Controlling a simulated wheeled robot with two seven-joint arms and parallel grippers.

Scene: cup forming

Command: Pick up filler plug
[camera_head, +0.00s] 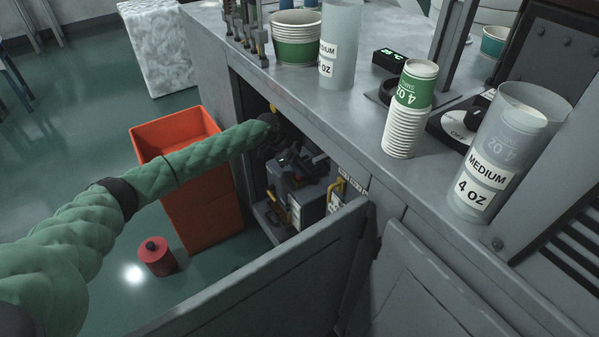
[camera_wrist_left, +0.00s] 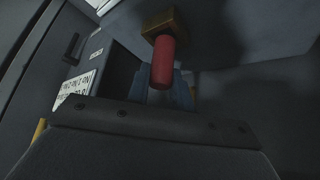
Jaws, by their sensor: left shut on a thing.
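My left arm reaches from the left into the open cabinet under the counter, with my left gripper (camera_head: 298,162) low inside it. In the head view the plug cannot be made out among the dark parts. Whether it is seated or free is not clear. My right gripper is not in view.
The open cabinet door (camera_head: 270,280) stands in front of the opening. An orange bin (camera_head: 200,205) and a red canister (camera_head: 157,257) stand on the floor to its left. The counter above holds a green-and-white cup stack (camera_head: 407,115) and a clear cup tube (camera_head: 487,165).

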